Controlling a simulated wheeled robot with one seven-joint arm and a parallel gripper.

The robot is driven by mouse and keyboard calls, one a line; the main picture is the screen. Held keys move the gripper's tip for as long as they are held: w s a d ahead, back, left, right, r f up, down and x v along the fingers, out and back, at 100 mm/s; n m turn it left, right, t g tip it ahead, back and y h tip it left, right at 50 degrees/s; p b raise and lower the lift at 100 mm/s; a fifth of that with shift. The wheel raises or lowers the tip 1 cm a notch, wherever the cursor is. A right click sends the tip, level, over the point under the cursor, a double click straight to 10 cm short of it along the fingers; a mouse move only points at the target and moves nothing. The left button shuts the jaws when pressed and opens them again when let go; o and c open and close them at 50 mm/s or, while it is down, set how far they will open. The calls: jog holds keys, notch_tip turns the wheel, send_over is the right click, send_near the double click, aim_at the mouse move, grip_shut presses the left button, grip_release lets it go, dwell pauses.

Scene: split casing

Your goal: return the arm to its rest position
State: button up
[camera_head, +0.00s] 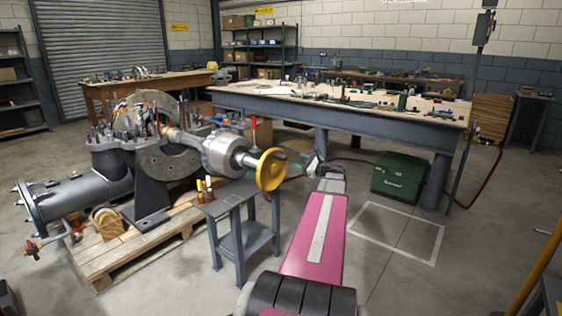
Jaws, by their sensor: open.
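My arm, with a pink link (315,240) bearing a pale strip, reaches from the bottom middle of the head view away into the room. Its far end bends left at a grey joint. My gripper (309,163) is small here, just right of the yellow handwheel (271,169) on the machine's shaft. It is open, and I see nothing held in it. The fingertips are too small to tell whether they touch anything.
The split casing machine (165,155) stands on a wooden pallet (105,259) at left. A small blue-grey stand (245,235) is left of my arm. A long workbench (340,108) crosses behind, with a green case (400,177) below. Floor inside the white outline (395,233) is clear.

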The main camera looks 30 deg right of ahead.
jog(key=a+f+n+g, duration=0.3)
jog(key=a+f+n, duration=0.15)
jog(key=a, duration=0.45)
jog(key=a+f+n+g, duration=0.3)
jog(key=a+f+g, duration=0.15)
jog(key=a, duration=0.55)
jog(key=a+f+n+g, duration=0.3)
jog(key=a+f+n, duration=0.15)
jog(key=a, duration=0.45)
jog(key=s+a+f+n+g+h, duration=0.3)
jog(key=s+a+f+n, duration=0.2)
jog(key=s+a+n, duration=0.2)
jog(key=s+a+f+n+g+h, duration=0.3)
jog(key=s+a+n, duration=0.4)
jog(key=a, duration=0.3)
jog(key=shift+a+f+h, duration=0.25)
jog(key=shift+f+h, duration=0.25)
jog(key=shift+f, duration=0.45)
